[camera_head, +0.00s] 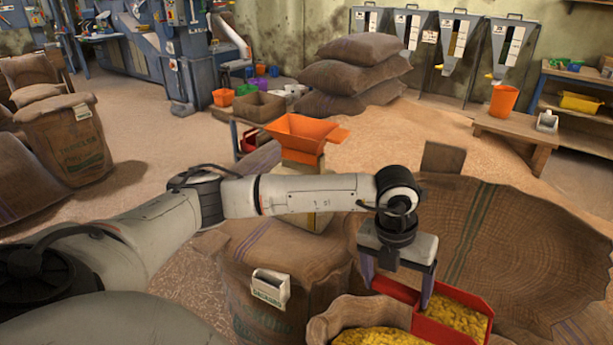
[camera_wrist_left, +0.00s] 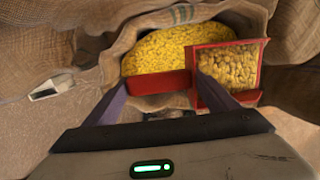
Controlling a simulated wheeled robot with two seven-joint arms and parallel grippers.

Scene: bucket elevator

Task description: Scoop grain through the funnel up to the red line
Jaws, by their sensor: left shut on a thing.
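My left gripper (camera_head: 397,283) is shut on a red scoop (camera_head: 437,333) at the lower right of the head view. The scoop holds yellow grain (camera_head: 458,315). In the left wrist view the scoop's red handle (camera_wrist_left: 160,84) lies between my fingers, and its grain-filled bowl is to the right. The scoop is over or at the mouth of an open burlap sack (camera_head: 322,328) of yellow grain (camera_wrist_left: 165,50). An orange funnel (camera_head: 300,128) stands beyond my left arm. My forearm partly hides the stand below it. I cannot make out a red line. My right gripper is out of view.
A full sack (camera_head: 270,305) with a tag stands left of the grain sack, and a large burlap sack (camera_head: 500,240) lies to the right. Stacked sacks (camera_head: 358,65) and a low bench (camera_head: 520,130) with an orange bucket (camera_head: 503,101) stand behind. Grain-strewn floor is open at left.

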